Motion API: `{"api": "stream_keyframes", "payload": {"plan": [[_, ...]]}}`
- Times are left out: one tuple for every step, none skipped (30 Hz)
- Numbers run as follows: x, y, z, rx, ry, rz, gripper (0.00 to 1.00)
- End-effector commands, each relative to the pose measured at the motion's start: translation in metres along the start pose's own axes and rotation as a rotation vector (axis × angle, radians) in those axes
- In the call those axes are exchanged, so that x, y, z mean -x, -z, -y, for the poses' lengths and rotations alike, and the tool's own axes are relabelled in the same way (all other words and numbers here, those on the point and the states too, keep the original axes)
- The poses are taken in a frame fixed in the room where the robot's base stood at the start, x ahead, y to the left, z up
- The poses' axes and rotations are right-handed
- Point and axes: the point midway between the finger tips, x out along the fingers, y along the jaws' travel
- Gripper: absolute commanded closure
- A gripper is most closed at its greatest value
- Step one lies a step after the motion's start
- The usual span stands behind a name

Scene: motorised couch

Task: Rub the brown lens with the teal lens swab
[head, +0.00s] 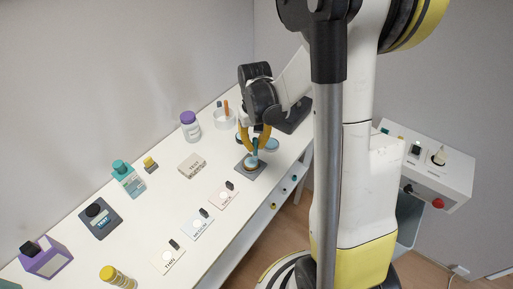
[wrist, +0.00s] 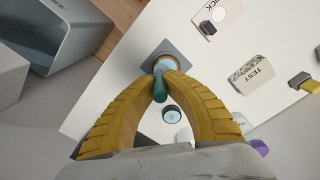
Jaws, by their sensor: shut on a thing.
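The teal lens swab (wrist: 159,88) is between the yellow fingertips of my gripper (wrist: 166,66), which are shut on it. In the head view my gripper (head: 255,141) points down, with the teal swab (head: 255,148) under it. The swab's pale tip is down at the brown lens (wrist: 152,66), a round brown-rimmed disc on a grey square pad (wrist: 181,48). The lens also shows in the head view (head: 250,169). The tip overlaps the lens; the fingertips and swab hide part of it, so I cannot tell for certain whether they touch.
A white cup (head: 225,121) with an orange-handled stick and a purple-capped jar (head: 190,127) stand behind. A TEST block (head: 192,165) and labelled cards (head: 223,196) lie to the left on the white table.

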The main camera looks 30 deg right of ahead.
Motion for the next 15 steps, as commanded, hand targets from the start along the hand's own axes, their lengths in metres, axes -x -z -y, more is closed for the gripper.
{"api": "stream_keyframes", "payload": {"plan": [[0.008,0.001,0.000,0.000,0.000,0.000,1.00],[0.010,0.002,0.001,0.000,0.000,0.000,1.00],[0.014,0.002,0.001,0.001,0.000,0.000,1.00],[0.017,0.003,0.001,0.001,0.000,0.000,1.00],[0.019,0.003,0.002,0.001,0.000,0.000,1.00],[0.023,0.004,0.002,0.001,0.000,0.000,1.00],[0.025,0.005,0.002,0.001,0.000,0.000,1.00],[0.028,0.005,0.003,0.002,0.000,0.000,1.00],[0.032,0.006,0.003,0.002,0.000,0.000,1.00],[0.035,0.006,0.003,0.002,0.000,0.000,1.00],[0.037,0.007,0.004,0.002,0.000,0.000,1.00],[0.041,0.008,0.004,0.002,0.000,0.000,1.00],[0.043,0.008,0.004,0.002,0.000,0.000,1.00],[0.044,0.009,0.004,0.002,0.000,0.000,1.00],[0.046,0.009,0.005,0.002,0.000,0.000,1.00]]}}
